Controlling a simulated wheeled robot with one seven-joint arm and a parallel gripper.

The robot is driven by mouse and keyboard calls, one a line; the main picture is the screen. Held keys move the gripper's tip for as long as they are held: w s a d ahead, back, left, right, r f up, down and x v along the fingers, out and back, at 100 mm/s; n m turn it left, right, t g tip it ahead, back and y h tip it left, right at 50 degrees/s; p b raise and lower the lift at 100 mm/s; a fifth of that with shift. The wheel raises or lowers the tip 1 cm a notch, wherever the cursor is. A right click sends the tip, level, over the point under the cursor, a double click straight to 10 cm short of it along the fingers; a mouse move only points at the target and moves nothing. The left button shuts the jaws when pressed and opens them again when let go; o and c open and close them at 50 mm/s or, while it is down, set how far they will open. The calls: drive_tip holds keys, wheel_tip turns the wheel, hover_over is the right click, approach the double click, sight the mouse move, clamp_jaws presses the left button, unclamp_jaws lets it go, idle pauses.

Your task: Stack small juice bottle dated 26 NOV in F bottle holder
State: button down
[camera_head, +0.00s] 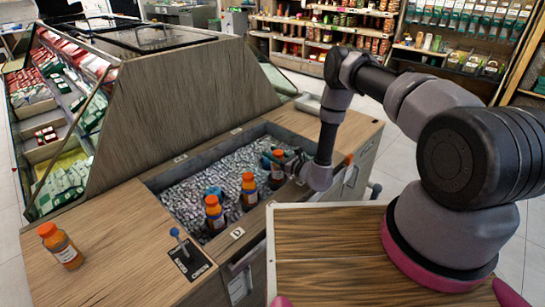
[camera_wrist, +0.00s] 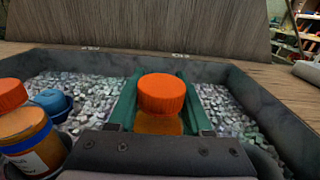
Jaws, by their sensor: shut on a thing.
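My gripper (camera_head: 270,163) is at the back right part of the sunken tray. It is shut on a small bottle with an orange cap (camera_head: 278,155). In the wrist view the green fingers (camera_wrist: 161,105) stand on both sides of this bottle (camera_wrist: 162,94), which looks upright. Its label and base are hidden there, and I cannot tell whether it rests in a holder. Two similar bottles stand in the tray, one at the front (camera_head: 214,213) and one in the middle (camera_head: 249,190). No date is readable. A letter mark like D (camera_head: 238,232) is on the tray's front edge; no F mark is readable.
The tray's bed (camera_head: 190,177) is filled with grey pebble-like bits. A blue piece (camera_wrist: 53,102) sits beside the neighbouring bottle (camera_wrist: 22,130). Another orange-capped bottle (camera_head: 61,246) stands on the wooden counter at left. A slanted wooden panel (camera_head: 185,105) rises behind the tray.

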drive_tip(key=shift+f, duration=0.65)
drive_tip(key=shift+s+f, duration=0.25)
drive_tip(key=shift+f, duration=0.2)
drive_tip(key=shift+c, duration=1.6)
unclamp_jaws()
